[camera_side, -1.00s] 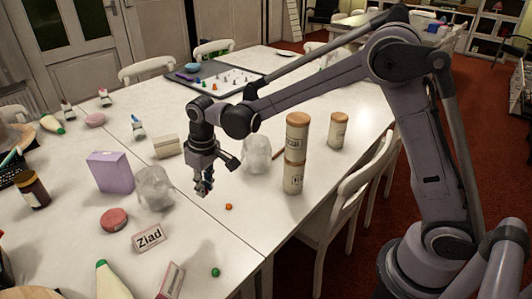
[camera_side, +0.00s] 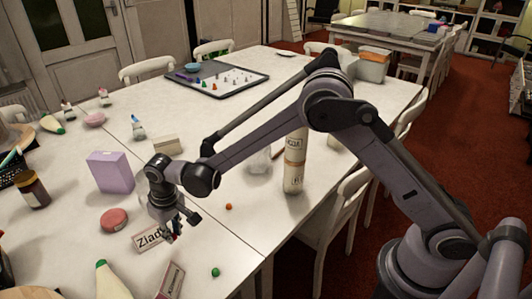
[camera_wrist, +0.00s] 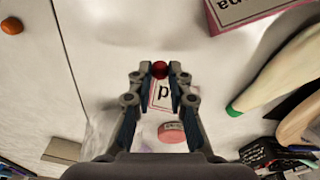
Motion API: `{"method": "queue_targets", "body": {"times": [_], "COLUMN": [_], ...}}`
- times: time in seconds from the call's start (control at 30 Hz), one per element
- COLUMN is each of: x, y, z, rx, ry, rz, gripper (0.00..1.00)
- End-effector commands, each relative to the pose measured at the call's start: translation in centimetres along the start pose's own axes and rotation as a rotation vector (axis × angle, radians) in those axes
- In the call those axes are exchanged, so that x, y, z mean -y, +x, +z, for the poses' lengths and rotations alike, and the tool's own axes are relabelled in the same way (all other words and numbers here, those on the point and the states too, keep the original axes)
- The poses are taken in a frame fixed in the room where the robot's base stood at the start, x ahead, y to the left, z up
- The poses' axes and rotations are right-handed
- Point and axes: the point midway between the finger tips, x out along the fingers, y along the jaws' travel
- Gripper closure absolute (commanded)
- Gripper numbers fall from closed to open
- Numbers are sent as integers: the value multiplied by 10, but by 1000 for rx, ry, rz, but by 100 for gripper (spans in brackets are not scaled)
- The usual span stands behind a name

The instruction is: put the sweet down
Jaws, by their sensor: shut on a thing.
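My gripper (camera_side: 172,237) is over the right end of the white "Ziad" name card (camera_side: 146,239) in the side view. In the wrist view its two fingertips (camera_wrist: 160,72) are shut on a small round red sweet (camera_wrist: 160,69). The name card (camera_wrist: 160,96) shows between the fingers there, partly covered. An orange sweet (camera_side: 229,206) and a green sweet (camera_side: 215,272) lie loose on the white table (camera_side: 235,235). The orange sweet also shows in the wrist view (camera_wrist: 12,25). I cannot tell how high the red sweet is above the table.
A round pink tin (camera_side: 114,220) and a purple box (camera_side: 110,171) stand to the left of my gripper. Another name card (camera_side: 171,281) and a white cone with a green tip (camera_side: 111,281) are near the front.

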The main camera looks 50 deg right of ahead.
Motion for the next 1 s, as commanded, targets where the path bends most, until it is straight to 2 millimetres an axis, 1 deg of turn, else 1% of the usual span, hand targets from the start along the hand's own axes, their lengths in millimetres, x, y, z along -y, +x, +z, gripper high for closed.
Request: {"method": "queue_targets", "body": {"times": [0.17,0.33,0.73,0.8,0.83,1.0], "x": [1,0,0,0,0,0], "y": [15,37,43,43,43,42], "z": [2,4,5,5,5,5], "rx": [0,0,0,0,0,0], "ry": [0,0,0,0,0,0], "rz": [0,0,0,0,0,0], "gripper": [92,92,92,68,59,59]}}
